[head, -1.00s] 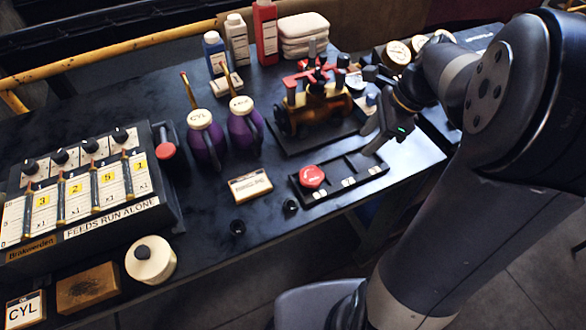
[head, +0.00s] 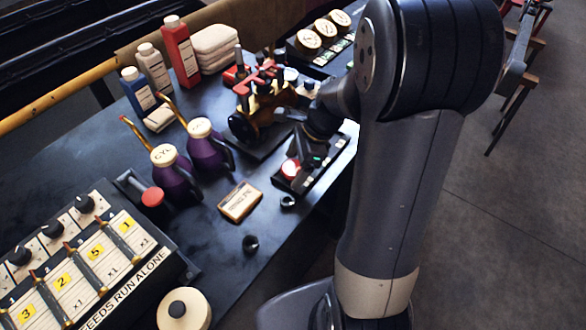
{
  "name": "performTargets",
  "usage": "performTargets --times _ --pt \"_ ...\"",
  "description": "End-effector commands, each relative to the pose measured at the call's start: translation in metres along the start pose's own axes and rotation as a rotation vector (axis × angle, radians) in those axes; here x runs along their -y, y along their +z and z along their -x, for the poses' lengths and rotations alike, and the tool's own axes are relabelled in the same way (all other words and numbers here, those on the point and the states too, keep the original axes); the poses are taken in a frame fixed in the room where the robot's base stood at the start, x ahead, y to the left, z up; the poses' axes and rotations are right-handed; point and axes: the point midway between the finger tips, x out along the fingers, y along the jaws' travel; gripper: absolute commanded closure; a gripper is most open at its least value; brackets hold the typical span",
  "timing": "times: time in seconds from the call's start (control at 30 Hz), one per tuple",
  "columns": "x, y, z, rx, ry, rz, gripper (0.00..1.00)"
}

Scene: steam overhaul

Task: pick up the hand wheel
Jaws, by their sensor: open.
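The red hand wheel (head: 291,170) lies in the shallow black tray (head: 312,187) near the front edge of the bench. My gripper (head: 304,160) is over the tray, right beside and above the wheel, and hides part of it. The jaws are open. I cannot tell from this view whether a finger touches the wheel.
A model steam engine (head: 262,105) stands just behind the tray. Two purple oil cans (head: 206,150) and a small labelled box (head: 240,203) are to the left. Small black knobs (head: 250,243) lie near the front edge. Round gauges (head: 325,30) stand behind.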

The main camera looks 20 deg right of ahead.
Motion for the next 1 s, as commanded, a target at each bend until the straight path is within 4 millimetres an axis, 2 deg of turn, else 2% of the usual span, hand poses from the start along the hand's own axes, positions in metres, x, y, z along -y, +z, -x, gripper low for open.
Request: performTargets --times 0.23,0.9,1.0 --pt "0.0001 0.0000 -0.0018 0.000 -0.001 0.000 0.21" --pt "0.0002 0.0000 -0.0015 0.000 -0.001 0.001 0.76" --pt "0.0004 0.0002 -0.0011 0.000 -0.002 0.001 0.78"
